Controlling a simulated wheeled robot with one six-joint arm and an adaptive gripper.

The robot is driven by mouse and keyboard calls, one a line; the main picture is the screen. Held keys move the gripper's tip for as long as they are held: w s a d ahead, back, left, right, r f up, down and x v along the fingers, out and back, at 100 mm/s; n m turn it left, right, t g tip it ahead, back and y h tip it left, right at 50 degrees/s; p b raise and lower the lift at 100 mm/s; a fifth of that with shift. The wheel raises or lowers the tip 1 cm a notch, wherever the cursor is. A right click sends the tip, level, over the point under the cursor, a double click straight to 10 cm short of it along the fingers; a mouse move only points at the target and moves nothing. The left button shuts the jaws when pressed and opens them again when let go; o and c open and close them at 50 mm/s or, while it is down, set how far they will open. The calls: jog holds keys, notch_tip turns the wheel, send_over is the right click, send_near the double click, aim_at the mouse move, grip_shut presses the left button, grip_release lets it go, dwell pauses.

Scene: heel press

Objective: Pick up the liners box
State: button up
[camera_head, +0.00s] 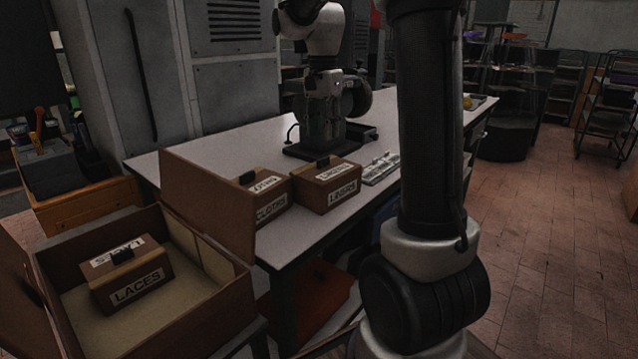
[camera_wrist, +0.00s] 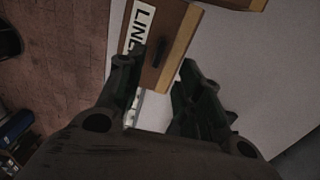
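The liners box (camera_head: 328,188) is a small brown box with white LINERS labels and a black handle on its lid. It stands on the white table, to the right of the cloths box (camera_head: 270,210). In the wrist view the liners box (camera_wrist: 170,70) shows from above, with its label and dark handle, at the top between the fingers. My gripper (camera_wrist: 158,82) is open and empty, its two dark fingers apart. In the head view it hangs beyond the box, but its fingertips are hard to tell from the dark equipment there.
A laces box (camera_head: 133,277) sits in an open wooden crate (camera_head: 215,325) at the left, whose raised brown panel stands near the cloths box. A small metal rack (camera_head: 380,168) lies right of the liners box.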

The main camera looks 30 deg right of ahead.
aim_at(323, 158)
jog(key=shift+f+m, duration=0.3)
jog(key=shift+f, duration=0.15)
notch_tip(323, 158, down, 7)
grip_shut()
